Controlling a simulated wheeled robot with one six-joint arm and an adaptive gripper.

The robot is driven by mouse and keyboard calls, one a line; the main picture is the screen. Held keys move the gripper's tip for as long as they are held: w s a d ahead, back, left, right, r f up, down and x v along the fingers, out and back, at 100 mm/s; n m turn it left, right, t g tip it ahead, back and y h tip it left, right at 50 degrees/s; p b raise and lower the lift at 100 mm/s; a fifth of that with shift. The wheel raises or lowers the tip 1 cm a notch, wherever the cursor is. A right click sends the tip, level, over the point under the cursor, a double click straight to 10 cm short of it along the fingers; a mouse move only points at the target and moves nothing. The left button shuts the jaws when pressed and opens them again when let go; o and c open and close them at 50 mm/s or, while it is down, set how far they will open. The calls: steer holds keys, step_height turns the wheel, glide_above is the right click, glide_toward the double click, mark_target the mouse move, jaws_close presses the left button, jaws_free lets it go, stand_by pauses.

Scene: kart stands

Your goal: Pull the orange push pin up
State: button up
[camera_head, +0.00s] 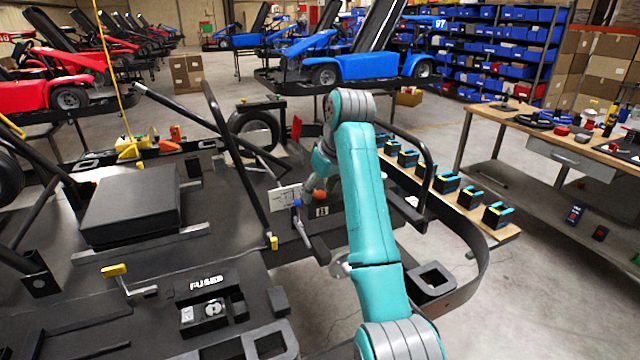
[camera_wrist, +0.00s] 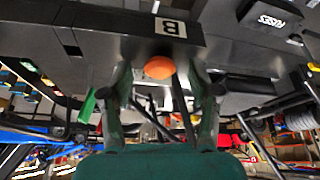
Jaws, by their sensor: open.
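The orange push pin (camera_wrist: 159,67) shows as a round orange knob in the wrist view, on the dark box (camera_wrist: 105,42) beside a white label marked with one character. The pin also shows in the head view (camera_head: 320,195), small and partly covered by my arm, just above the label. My gripper (camera_wrist: 160,82) is open, with one finger on each side of the pin in the picture. I cannot tell whether either finger touches it. In the head view my gripper (camera_head: 316,184) is mostly hidden by my teal arm.
A black curved rail (camera_head: 425,165) stands right of my arm, and a slanted black bar (camera_head: 237,160) stands left. A black lever with a blue part (camera_head: 302,225) is close to the box. A bench with several small black boxes (camera_head: 445,183) lies to the right.

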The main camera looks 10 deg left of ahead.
jaws_close()
steer(key=shift+r, duration=0.6)
stand_by(0.3)
jaws_free()
